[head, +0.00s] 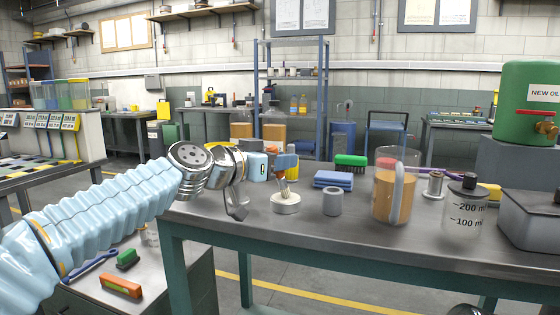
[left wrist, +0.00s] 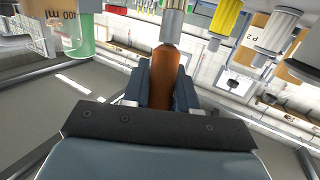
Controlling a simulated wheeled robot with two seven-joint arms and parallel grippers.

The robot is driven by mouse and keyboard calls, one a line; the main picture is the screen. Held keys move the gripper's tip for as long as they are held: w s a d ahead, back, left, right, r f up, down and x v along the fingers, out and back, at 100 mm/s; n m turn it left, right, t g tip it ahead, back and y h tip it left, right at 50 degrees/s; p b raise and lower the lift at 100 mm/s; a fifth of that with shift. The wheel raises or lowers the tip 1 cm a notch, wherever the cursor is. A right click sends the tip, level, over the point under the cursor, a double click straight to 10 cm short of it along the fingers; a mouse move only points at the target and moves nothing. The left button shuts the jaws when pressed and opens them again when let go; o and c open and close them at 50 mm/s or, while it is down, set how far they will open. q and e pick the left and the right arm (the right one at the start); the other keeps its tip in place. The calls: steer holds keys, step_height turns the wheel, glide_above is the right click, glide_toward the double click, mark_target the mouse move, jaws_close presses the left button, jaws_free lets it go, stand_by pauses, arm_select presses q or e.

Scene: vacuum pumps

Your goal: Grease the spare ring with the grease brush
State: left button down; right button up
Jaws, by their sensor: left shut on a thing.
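My left gripper (head: 287,161) is shut on the grease brush, over the workbench. The brush's brown handle (left wrist: 164,75) is between the dark fingers in the left wrist view, with its metal collar (left wrist: 173,20) beyond them. In the head view the brush (head: 283,186) points down from the fingers at a low, round, pale tin or ring (head: 286,205); I cannot tell whether its tip touches. A short grey hollow cylinder (head: 332,203) stands just right of it. I cannot tell for sure which round piece is the spare ring.
Blue folded cloths (head: 333,180) and a green brush (head: 351,161) lie behind. A jug of amber liquid (head: 393,199), a metal spool (head: 434,185), a measuring bottle (head: 465,208) and a grey box (head: 528,222) stand to the right. The bench's front strip is clear.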

arm_select(q)
steer(key=shift+f, duration=0.15)
step_height(320, 180, up, 5)
steer(key=p, duration=0.4)
steer(key=shift+f, duration=0.1)
steer(key=shift+r+p, duration=0.3)
steer(key=shift+r, duration=0.85)
